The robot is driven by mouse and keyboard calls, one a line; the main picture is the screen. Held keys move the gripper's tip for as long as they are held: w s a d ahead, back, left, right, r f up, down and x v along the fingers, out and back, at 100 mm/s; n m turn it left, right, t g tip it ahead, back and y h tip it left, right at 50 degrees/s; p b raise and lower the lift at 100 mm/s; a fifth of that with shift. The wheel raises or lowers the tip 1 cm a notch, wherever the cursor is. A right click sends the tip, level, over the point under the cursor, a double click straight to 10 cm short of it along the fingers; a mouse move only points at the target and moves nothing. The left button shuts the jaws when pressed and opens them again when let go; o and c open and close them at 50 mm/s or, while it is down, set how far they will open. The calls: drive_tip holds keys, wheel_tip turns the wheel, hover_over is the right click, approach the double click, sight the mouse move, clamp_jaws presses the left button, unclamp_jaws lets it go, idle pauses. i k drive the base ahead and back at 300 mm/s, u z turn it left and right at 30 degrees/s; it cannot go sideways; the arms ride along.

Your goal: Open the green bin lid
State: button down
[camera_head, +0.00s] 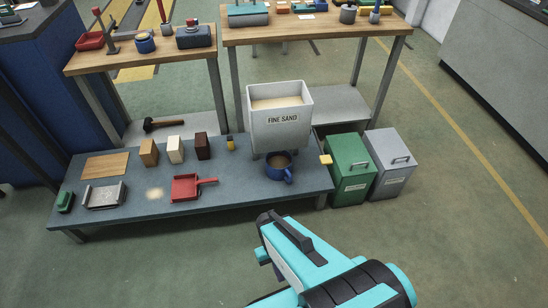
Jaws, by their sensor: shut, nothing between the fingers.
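The green bin (349,172) stands on the floor at the right end of the low grey table. My gripper (264,238) is in the lower middle of the view, in front of the low table and nearer to me than the bin. It is shut and holds nothing. It is to the left of the bin and apart from it. My arm covers part of the floor at the bottom.
A grey bin (391,166) with a shut lid stands right beside the green one. A FINE SAND container (280,122), a blue mug (279,170) and a small yellow block (326,160) are on the low table (240,188). The floor (450,230) at right is clear.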

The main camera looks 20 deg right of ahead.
sight(352, 159)
drive_tip(key=z, duration=0.05)
drive_tip(key=k, duration=1.3)
drive_tip(key=u, duration=0.3)
drive_tip(key=i, duration=0.9)
drive_tip(key=z, duration=0.3)
